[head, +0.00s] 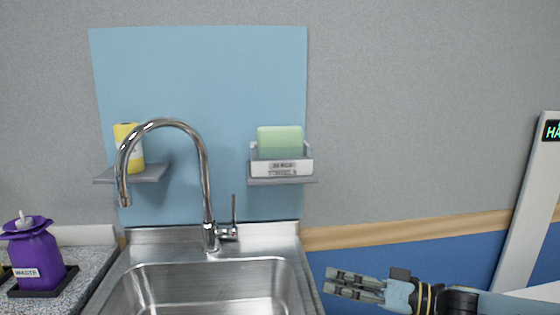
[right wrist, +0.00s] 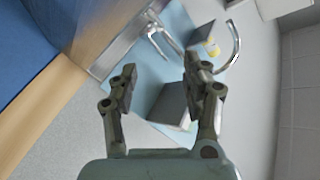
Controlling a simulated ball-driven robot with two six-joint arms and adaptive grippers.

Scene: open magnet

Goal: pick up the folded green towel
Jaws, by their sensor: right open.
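The folded green towel (head: 280,139) stands upright in a white labelled holder (head: 282,168) on a small grey wall shelf (head: 283,181), right of the faucet. The holder's front hides the towel's lower part. My right gripper (head: 330,282) is below and to the right of the towel, apart from it, pointing left. In the right wrist view its fingers (right wrist: 160,76) are spread with nothing between them touching. I cannot make out the towel in that view. My left gripper is not in view.
A steel sink (head: 210,286) with a tall curved faucet (head: 205,175) lies left of my right gripper. A yellow roll (head: 130,148) stands on another wall shelf (head: 145,173). A purple waste container (head: 35,253) sits on the left counter. The wall right of the holder is clear.

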